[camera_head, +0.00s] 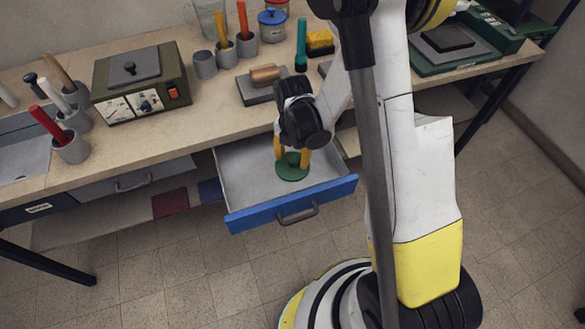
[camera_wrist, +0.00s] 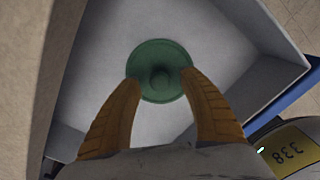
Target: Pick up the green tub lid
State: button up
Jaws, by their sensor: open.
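The green tub lid (camera_head: 291,172) lies flat in an open drawer (camera_head: 240,181) with a blue front. It is round with a small raised knob at its middle, and the whole disc shows in the wrist view (camera_wrist: 146,60). My gripper (camera_head: 291,162) points down into the drawer over the lid. Its two yellow-orange fingers are open, with the tips at the lid's near edge on either side of the knob in the wrist view (camera_wrist: 161,80). Nothing is held between them. I cannot tell whether the tips touch the lid.
The drawer's walls surround the lid, and the bench top (camera_head: 160,125) overhangs its back. On the bench stand a green box device (camera_head: 140,85), several cups with tools, and a brown-handled block (camera_head: 264,76). The rest of the drawer floor is bare.

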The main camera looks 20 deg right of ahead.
jog(key=shift+f, duration=0.7)
jog(key=shift+r, duration=0.1)
grip_shut()
